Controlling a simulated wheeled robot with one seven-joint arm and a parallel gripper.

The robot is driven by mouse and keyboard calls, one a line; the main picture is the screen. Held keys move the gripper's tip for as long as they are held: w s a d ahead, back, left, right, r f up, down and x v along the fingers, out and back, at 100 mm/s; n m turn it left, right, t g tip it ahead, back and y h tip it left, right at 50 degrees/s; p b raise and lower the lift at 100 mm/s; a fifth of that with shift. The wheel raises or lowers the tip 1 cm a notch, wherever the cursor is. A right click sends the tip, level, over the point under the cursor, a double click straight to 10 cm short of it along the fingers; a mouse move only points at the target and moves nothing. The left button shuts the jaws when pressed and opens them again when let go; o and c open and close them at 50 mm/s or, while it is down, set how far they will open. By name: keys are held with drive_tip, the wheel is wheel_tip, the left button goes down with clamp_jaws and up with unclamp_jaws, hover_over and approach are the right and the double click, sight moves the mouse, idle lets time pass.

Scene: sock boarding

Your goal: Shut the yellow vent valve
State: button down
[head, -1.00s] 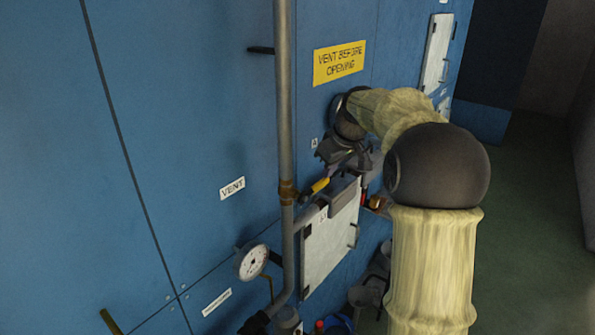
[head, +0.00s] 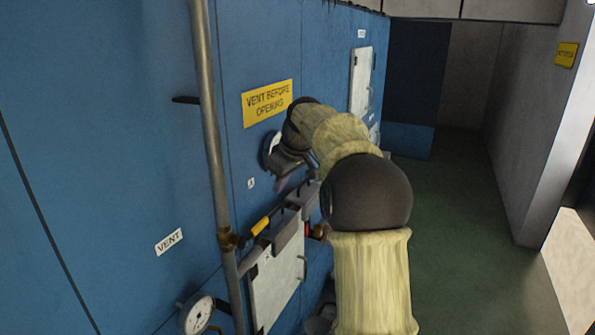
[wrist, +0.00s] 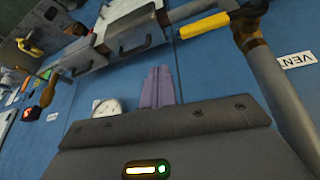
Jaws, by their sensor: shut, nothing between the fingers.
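The yellow vent valve handle (head: 261,226) sticks out from a brass fitting (head: 228,240) on the upright grey pipe. It points to the right, roughly across that pipe. In the wrist view the yellow handle (wrist: 205,24) is near the top edge, whole and clear of the fingers. My gripper (head: 279,185) is above and right of the handle, in front of the blue wall, and apart from it. In the wrist view its mauve fingers (wrist: 157,86) are together and empty. In the head view my arm hides part of the wall.
A grey panel door (head: 278,285) with a box and handles is below my gripper. The upright pipe (head: 207,110) stands left of it. A pressure gauge (head: 197,315) is low at left. A yellow sign (head: 267,103) is above. The green floor (head: 460,220) at right is clear.

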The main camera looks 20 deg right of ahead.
drive_tip(key=shift+w+d+r, duration=0.2)
drive_tip(key=shift+d+r, duration=0.25)
drive_tip(key=shift+d, duration=0.3)
drive_tip(key=shift+w+d+r, duration=0.2)
drive_tip(key=shift+d+r, duration=0.2)
drive_tip(key=shift+d, duration=0.35)
drive_tip(key=shift+w+d+r, duration=0.2)
drive_tip(key=shift+d+r, duration=0.25)
drive_tip(key=shift+d, duration=0.3)
drive_tip(key=shift+f, duration=0.1)
drive_tip(key=s+a+f+m+b, duration=0.1)
drive_tip(key=s+a+f+b, duration=0.15)
drive_tip(key=f, duration=0.35)
drive_tip(key=s+a+f+m+g+h+b, duration=0.1)
drive_tip(key=s+a+f, duration=0.3)
drive_tip(key=f, duration=0.1)
drive_tip(key=s+a+f+m+b, duration=0.1)
drive_tip(key=s+a+f, duration=0.2)
drive_tip(key=f, duration=0.3)
drive_tip(key=s+a+f+m+b, duration=0.1)
drive_tip(key=s+a+f+b, duration=0.1)
drive_tip(key=s+f, duration=0.5)
drive_tip(key=s+a+f+m+b, duration=0.2)
drive_tip(key=s+f, duration=0.6)
drive_tip(key=s, duration=0.5)
drive_tip(key=shift+s+a+f+g+h, duration=0.15)
drive_tip(key=shift+s+a+g+h, duration=0.1)
drive_tip(key=shift+a+g+h, duration=0.15)
drive_tip(key=shift+d, duration=0.1)
